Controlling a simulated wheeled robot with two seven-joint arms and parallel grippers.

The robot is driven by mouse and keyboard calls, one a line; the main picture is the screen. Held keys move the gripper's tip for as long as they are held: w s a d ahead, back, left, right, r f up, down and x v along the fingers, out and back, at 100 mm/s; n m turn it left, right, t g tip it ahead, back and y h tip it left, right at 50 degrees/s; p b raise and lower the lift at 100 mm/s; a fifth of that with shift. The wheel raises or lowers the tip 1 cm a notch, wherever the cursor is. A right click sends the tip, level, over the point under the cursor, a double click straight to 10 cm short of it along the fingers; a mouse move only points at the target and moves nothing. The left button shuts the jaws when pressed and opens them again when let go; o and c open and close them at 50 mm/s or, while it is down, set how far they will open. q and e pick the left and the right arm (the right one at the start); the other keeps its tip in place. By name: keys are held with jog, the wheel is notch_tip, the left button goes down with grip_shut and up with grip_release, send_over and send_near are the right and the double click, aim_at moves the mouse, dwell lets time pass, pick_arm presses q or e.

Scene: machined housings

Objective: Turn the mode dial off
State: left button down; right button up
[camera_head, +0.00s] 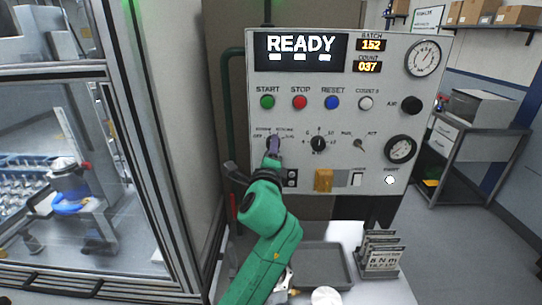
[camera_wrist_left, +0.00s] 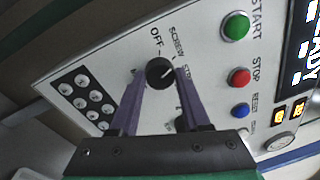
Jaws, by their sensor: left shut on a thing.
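The mode dial is a round black knob (camera_wrist_left: 157,70) on the white control panel (camera_head: 385,100). In the left wrist view, labels beside it include OFF and one starting SCREW; others are partly covered. A pale mark shows on the knob, pointing away from OFF, but its exact setting is hard to read. My left gripper (camera_head: 273,147), with purple fingers and a green arm, reaches up to the dial at the panel's lower left. Its fingers (camera_wrist_left: 160,80) are shut on the knob, one on each side. In the head view the fingers hide most of the dial. My right gripper is not in view.
Green START (camera_head: 267,102), red STOP (camera_head: 300,102) and blue RESET (camera_head: 333,103) buttons sit above the dial. Another black knob (camera_head: 318,143) is to its right. The display (camera_head: 300,47) reads READY. A grey tray (camera_head: 325,262) and a small sign (camera_head: 380,253) stand below.

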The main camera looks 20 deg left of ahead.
pick_arm(q)
jog(key=n+y+b, duration=0.1)
jog(key=n+b, duration=0.5)
jog(key=n, duration=0.3)
jog(key=shift+d+n, duration=0.1)
jog(key=shift+n, duration=0.2)
jog(key=shift+r, duration=0.1)
jog(key=shift+c, duration=1.8)
grip_release()
jog(key=shift+w, duration=0.15)
jog(key=shift+f, duration=0.2)
